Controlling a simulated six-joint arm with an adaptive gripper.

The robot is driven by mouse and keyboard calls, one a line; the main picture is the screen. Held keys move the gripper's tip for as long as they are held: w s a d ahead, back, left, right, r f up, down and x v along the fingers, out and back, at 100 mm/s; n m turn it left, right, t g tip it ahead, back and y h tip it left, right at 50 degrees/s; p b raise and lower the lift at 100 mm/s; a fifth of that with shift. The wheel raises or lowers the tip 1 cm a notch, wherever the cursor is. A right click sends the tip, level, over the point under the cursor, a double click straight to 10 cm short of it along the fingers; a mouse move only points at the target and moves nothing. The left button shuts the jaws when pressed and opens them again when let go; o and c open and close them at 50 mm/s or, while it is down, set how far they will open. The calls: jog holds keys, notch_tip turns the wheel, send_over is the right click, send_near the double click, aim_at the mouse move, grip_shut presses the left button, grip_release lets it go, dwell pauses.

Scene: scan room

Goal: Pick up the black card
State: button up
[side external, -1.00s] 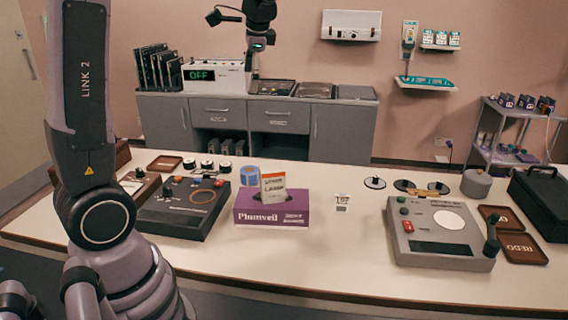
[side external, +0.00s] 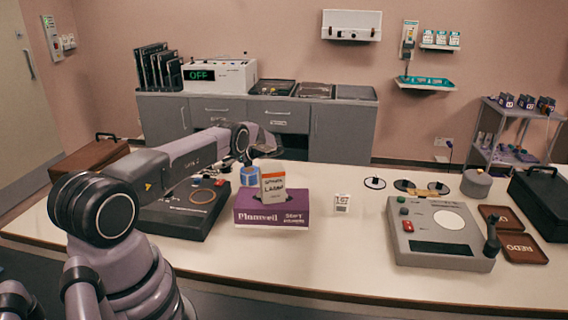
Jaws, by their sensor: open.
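I cannot make out a black card in the side external view. A purple box (side external: 270,217) stands on the table near the middle, with a white and orange packet (side external: 273,192) upright in its top. A small white "167" tag (side external: 342,203) stands to its right. My gripper (side external: 248,161) is open, at the end of my outstretched arm, above and behind the blue roll (side external: 250,177) left of the packet. It is small and dark, and its fingertips are hard to make out.
A dark control box (side external: 180,215) is under my arm at left. A grey device (side external: 440,232) with a lever, brown trays (side external: 523,250) and a black case (side external: 541,200) stand at right. The table front centre is clear.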

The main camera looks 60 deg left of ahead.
aim_at(203, 171)
jog(key=x, duration=0.8)
jog(key=shift+d+f, duration=0.1)
jog(key=shift+f, duration=0.05)
jog(key=shift+w, duration=0.1)
jog(key=c, duration=0.9)
jog(key=shift+c, duration=0.5)
